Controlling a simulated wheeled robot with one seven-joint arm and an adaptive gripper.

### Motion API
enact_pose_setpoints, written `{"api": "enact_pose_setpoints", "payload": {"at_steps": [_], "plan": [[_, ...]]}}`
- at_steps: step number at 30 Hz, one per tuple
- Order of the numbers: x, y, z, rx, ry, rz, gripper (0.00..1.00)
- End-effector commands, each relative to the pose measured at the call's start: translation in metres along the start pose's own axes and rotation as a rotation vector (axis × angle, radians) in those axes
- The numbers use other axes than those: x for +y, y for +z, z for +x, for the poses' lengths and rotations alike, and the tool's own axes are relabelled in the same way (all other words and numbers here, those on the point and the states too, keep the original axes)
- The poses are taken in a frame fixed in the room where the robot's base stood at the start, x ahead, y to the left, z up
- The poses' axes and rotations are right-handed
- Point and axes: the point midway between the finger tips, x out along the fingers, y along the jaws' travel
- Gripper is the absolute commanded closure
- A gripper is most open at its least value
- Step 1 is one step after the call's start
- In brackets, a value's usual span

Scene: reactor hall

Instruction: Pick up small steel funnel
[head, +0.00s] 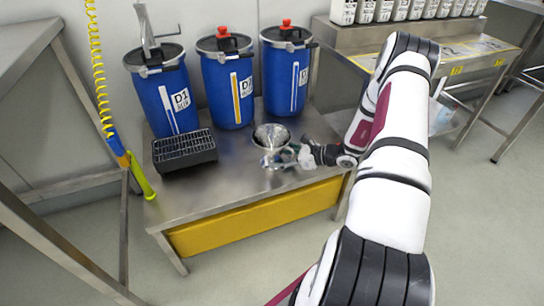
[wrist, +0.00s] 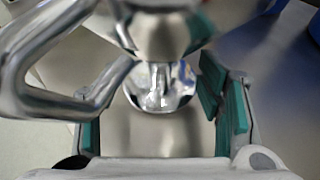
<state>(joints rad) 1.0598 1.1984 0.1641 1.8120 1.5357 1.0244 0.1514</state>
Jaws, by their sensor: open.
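The small steel funnel (head: 271,136) stands on the steel table, wide mouth up, near the table's right front part. In the wrist view the shiny funnel (wrist: 158,32) fills the top middle, its narrow lower part lying between the fingers. A thick curved steel handle (wrist: 40,95) shows at the left, in front of the left finger. My gripper (head: 302,157) is just to the right of the funnel and low, near the table top. In the wrist view my gripper (wrist: 162,125) is open, teal pads on both sides. Whether a pad touches the funnel I cannot tell.
Three blue drums (head: 174,103) (head: 229,90) (head: 286,80) stand along the table's back. A black grated box (head: 184,150) sits left of the funnel. A yellow panel (head: 255,217) runs under the table's front edge. The table front left of my gripper is clear.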

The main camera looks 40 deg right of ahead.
Motion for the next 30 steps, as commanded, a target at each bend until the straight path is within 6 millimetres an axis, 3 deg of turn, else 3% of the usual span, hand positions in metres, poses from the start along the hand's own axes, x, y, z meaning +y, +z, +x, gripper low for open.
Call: {"api": "enact_pose_setpoints", "payload": {"at_steps": [3, 9, 18, 30], "plan": [[0.0000, -0.0008, 0.0116, -0.001, 0.000, 0.000, 0.39], [-0.0002, 0.0004, 0.0119, 0.000, -0.001, 0.000, 0.39], [-0.0001, 0.0004, 0.0118, 0.000, 0.000, 0.000, 1.00], [-0.0003, 0.0056, 0.0099, -0.002, 0.000, -0.001, 1.00]]}}
